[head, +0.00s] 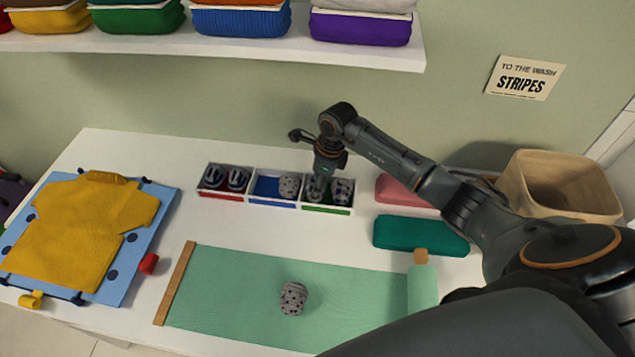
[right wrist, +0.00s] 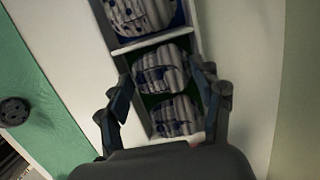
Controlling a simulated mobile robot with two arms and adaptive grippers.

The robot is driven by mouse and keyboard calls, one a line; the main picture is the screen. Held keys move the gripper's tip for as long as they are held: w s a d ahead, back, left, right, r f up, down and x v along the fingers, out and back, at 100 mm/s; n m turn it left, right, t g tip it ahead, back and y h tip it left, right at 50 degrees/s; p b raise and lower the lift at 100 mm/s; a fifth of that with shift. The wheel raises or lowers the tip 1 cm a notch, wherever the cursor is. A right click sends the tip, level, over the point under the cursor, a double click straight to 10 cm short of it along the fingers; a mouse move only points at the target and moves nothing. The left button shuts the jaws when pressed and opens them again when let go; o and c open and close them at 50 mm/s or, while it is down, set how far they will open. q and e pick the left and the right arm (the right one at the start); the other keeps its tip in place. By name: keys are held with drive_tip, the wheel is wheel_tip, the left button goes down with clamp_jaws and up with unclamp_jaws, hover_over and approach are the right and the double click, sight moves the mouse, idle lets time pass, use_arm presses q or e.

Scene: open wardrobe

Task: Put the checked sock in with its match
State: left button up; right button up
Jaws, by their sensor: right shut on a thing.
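My right gripper (head: 322,180) is over the green compartment of the sock box (head: 339,211), pointing down. In the right wrist view its fingers (right wrist: 165,92) are shut around a grey checked sock (right wrist: 160,72), which is in the green compartment. Another grey sock with a similar dark pattern (head: 342,190) lies right beside it in the same compartment; it also shows in the wrist view (right wrist: 176,116). The blue compartment holds one grey dotted sock (head: 289,186). The red compartment holds two dark grey socks (head: 226,178). My left gripper is not in view.
A grey dotted sock (head: 293,298) lies on the green mat (head: 235,290). A yellow garment (head: 75,235) lies on a blue board at left. Pink (head: 400,190) and teal (head: 420,236) folded cloths and a tan basket (head: 560,185) are at right. A shelf (head: 270,45) hangs above.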

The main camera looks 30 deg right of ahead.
drive_tip(key=o, duration=0.9)
drive_tip(key=shift+o, duration=0.2)
drive_tip(key=shift+w+f, duration=0.1)
drive_tip(key=shift+w, duration=0.1)
drive_tip(key=shift+s, duration=0.25)
drive_tip(key=shift+o, duration=0.4)
drive_tip(key=shift+w, duration=0.1)
wheel_tip(320, 180, up, 9)
drive_tip(key=p, duration=0.6)
